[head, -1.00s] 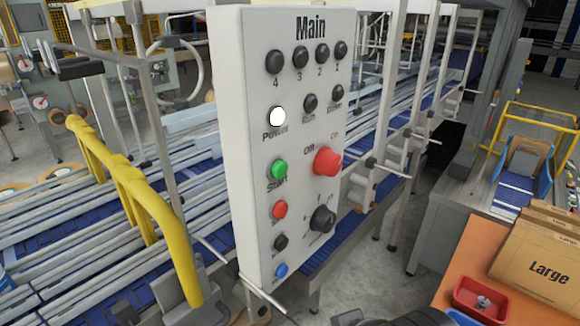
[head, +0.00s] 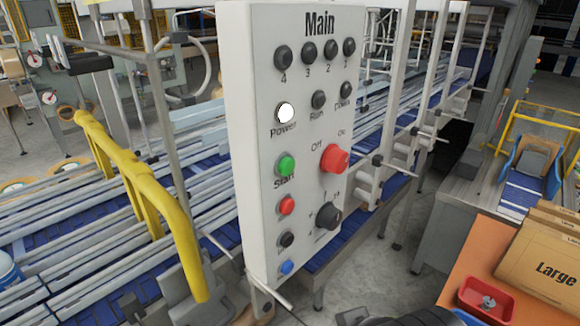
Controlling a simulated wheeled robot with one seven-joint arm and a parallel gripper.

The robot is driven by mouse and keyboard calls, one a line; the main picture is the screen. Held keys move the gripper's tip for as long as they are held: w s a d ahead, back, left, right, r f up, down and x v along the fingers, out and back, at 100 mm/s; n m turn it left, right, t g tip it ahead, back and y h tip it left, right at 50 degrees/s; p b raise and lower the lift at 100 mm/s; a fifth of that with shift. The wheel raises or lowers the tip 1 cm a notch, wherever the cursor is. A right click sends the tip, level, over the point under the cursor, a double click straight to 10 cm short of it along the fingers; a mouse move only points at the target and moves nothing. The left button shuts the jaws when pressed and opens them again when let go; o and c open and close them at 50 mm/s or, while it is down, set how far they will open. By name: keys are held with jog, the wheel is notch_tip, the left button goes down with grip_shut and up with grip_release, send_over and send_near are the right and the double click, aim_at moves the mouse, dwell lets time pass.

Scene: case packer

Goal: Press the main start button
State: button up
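The white main control panel (head: 310,75), labelled "Main", stands upright in the middle of the head view. Its green start button (head: 287,165) sits on the left column, with the label "Start" below it. The white power light (head: 285,112) above it is bright. A red button (head: 287,205), a black button (head: 287,239) and a blue button (head: 287,267) sit below. A big red Off/On knob (head: 333,158) and a black selector knob (head: 328,215) are on the right. My gripper is not recognisable in view. Nothing covers the start button.
A yellow rail (head: 150,195) and blue conveyor lanes (head: 100,275) lie left of and behind the panel. At lower right, an orange table (head: 468,265) holds a red tray (head: 486,298) and "Large" cartons (head: 548,262). Grey floor (head: 365,275) shows between.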

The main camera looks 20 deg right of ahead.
grip_shut()
dwell(1.4)
